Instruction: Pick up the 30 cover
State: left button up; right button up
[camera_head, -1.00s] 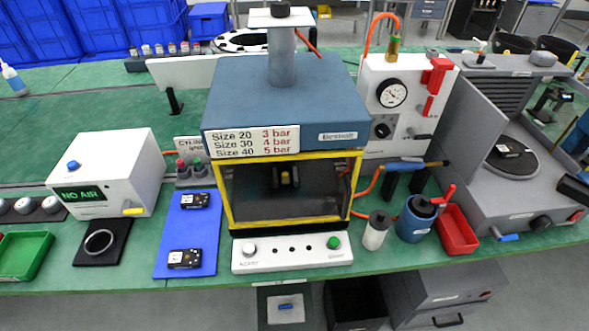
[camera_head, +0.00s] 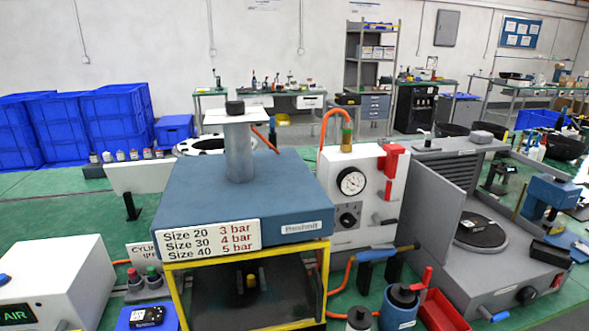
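A small black part with white markings (camera_head: 146,316) lies on the blue mat (camera_head: 170,318) at the bottom left, cut by the lower picture edge. I cannot read a size on it, so I cannot tell whether it is the 30 cover. Neither of my grippers is in view.
The blue-topped press (camera_head: 290,190) with a yellow frame fills the middle; its sign lists sizes 20, 30 and 40. A white gauge box (camera_head: 340,215) stands to its right, a white display box (camera_head: 60,285) at left. A red tray (camera_head: 440,312) is at the bottom right.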

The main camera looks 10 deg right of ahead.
aim_at(473, 225)
jog(key=z, duration=1.45)
jog(key=i+l, duration=0.5)
jog(key=l, duration=0.15)
